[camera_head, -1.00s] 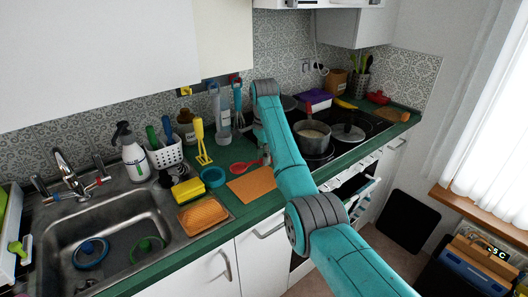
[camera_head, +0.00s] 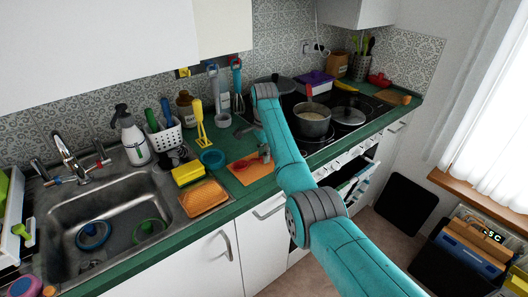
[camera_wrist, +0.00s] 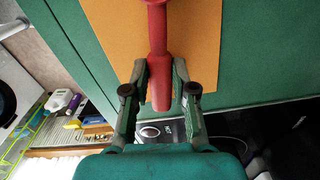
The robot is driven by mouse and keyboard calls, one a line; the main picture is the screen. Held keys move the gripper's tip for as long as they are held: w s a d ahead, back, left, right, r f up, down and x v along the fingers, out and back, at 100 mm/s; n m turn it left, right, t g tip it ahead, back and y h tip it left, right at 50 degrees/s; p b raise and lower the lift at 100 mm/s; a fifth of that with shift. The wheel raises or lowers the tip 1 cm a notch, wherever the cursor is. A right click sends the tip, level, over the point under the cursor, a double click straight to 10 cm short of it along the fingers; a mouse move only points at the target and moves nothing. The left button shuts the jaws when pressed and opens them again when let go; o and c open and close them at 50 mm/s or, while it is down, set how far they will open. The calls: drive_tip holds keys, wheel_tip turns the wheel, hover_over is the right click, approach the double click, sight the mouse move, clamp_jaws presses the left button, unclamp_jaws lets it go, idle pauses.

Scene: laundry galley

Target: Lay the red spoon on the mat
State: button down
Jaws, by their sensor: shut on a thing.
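The red spoon (camera_head: 240,164) is over the orange mat (camera_head: 239,178) on the green counter. In the wrist view, my gripper (camera_wrist: 160,82) is shut on the handle of the spoon (camera_wrist: 157,35), with one finger on each side. The orange mat (camera_wrist: 110,40) lies behind the spoon there, and the spoon's bowl is cut off at the top edge. In the head view, my gripper (camera_head: 264,152) is partly hidden by my arm. I cannot tell whether the spoon touches the mat.
The sink (camera_head: 110,205) is farther left. A pot (camera_head: 312,122) stands on the stove to the right.

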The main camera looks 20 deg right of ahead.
idle(0.4)
drive_tip(key=c, duration=0.9)
unclamp_jaws()
drive_tip(key=shift+o, duration=0.2)
drive_tip(key=shift+r, duration=3.5)
